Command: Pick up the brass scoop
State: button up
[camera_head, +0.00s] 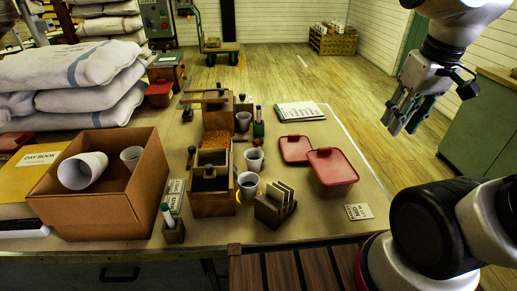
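I cannot clearly make out a brass scoop. A small yellowish edge (238,197) shows beside a grey cup (249,188) on the table, mostly hidden, and I cannot tell what it is. My gripper (401,122) hangs at the upper right, pointing down, with its fingers apart and nothing between them. It is to the right of the table items and apart from them.
On the table (312,225) stand a cardboard box (140,190) with cups, a wooden grain box (211,197), a slotted wooden holder (268,211), a red-lidded tub (332,170) and stacked sacks (75,72). A green cabinet (476,135) is at right. Open floor lies behind.

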jog(key=w+a+f+g+y, duration=0.1)
jog(key=w+a+f, duration=1)
jog(key=w+a, duration=0.25)
jog(key=w+a+f+g+y, duration=0.1)
jog(key=w+a+f, duration=1.05)
jog(key=w, duration=0.35)
jog(key=f, duration=0.2)
jog(key=a+f, duration=0.1)
jog(key=f, duration=0.3)
jog(key=shift+s+a+f, duration=0.15)
jog(key=shift+a+f, duration=0.15)
jog(key=shift+f, duration=0.05)
grip_shut()
